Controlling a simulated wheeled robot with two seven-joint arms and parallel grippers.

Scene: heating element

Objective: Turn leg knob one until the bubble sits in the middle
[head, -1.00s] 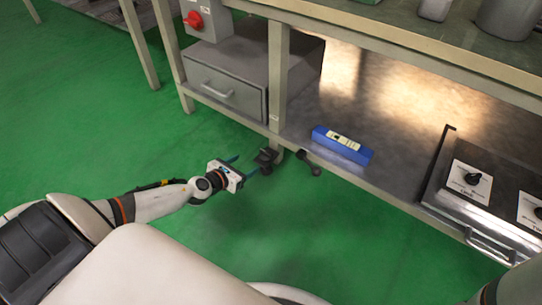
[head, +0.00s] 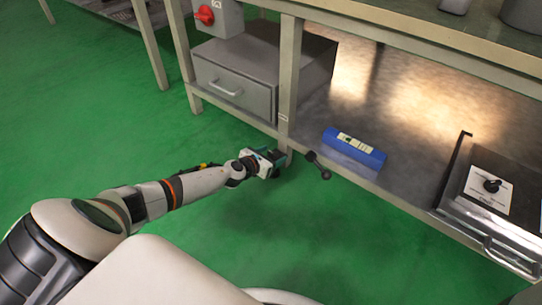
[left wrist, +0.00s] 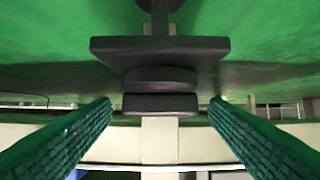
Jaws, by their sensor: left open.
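A blue spirit level (head: 366,155) lies on the lower shelf of the bench in the head view; its bubble is too small to make out. A dark knob with stacked discs and a wide plate (left wrist: 160,78) is at the end of the pale bench leg (left wrist: 160,140) in the left wrist view. In the head view my left gripper (head: 280,158) is at the foot of that leg and largely covers the knob. In the left wrist view its green ridged fingers (left wrist: 162,108) are apart, one on each side of the knob, with gaps showing. My right gripper is not in view.
A grey drawer unit (head: 235,88) and a dial panel (head: 488,190) flank the level. The green floor in front is clear.

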